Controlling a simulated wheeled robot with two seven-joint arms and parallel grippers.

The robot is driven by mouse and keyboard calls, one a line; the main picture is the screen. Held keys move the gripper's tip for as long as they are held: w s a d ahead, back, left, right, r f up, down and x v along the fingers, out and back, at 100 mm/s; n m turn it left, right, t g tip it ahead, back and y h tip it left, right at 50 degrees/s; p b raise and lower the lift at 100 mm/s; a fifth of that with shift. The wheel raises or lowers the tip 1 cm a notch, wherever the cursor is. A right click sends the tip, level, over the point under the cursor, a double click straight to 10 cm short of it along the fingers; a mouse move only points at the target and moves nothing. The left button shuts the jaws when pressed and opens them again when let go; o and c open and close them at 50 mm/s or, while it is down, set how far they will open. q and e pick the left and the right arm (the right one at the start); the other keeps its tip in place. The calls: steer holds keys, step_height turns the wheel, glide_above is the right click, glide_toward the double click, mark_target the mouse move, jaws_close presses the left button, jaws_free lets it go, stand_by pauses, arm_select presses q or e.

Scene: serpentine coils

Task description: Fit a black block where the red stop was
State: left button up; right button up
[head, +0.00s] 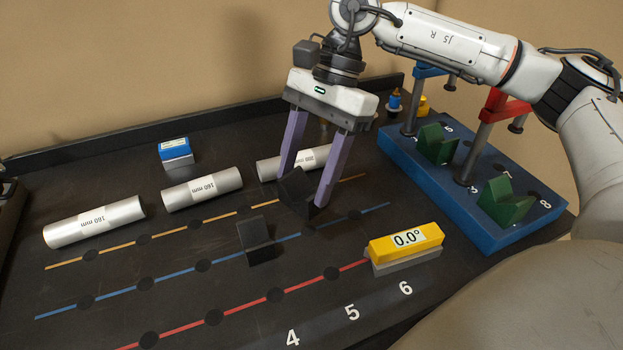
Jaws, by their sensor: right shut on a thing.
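My right gripper (304,192) comes down from above with its two purple fingers closed around a black block (296,184), low over the yellow line. I cannot tell whether this block touches the table. A second black block (260,241) stands on the blue line, nearer the camera and left of the gripper. A red-topped piece on grey posts (501,105) stands at the blue base at right. I cannot tell whether it is the red stop. The left gripper is not in view.
Grey cylinders (94,222) lie in a row at the back of the dark table. A yellow level reading 0.0° (405,240) sits at the end of the red line (240,308). A blue base (480,215) with green V-blocks (508,203) is at right. A blue-white box (175,152) stands behind.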

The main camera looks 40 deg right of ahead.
mark_target(313, 188)
steer(key=shift+w+d+f+m+t, duration=0.15)
steer(key=shift+d+m+t, duration=0.3)
steer(key=shift+m, duration=0.65)
steer(key=shift+w+d+m+t+b, duration=0.15)
steer(key=shift+m+t+b, duration=0.1)
steer(key=shift+m, duration=0.25)
steer(key=shift+d+m+t+b, duration=0.15)
steer(key=shift+m+t+b, duration=0.05)
steer(key=shift+m, duration=0.6)
steer(key=shift+f+b, duration=0.25)
steer(key=shift+b, duration=0.05)
steer(key=shift+f+b, duration=0.45)
steer(key=shift+f, duration=0.2)
step_height(313, 188, down, 2)
steer(key=shift+f+b, duration=0.1)
steer(key=shift+b, duration=0.65)
steer(key=shift+f, duration=0.2)
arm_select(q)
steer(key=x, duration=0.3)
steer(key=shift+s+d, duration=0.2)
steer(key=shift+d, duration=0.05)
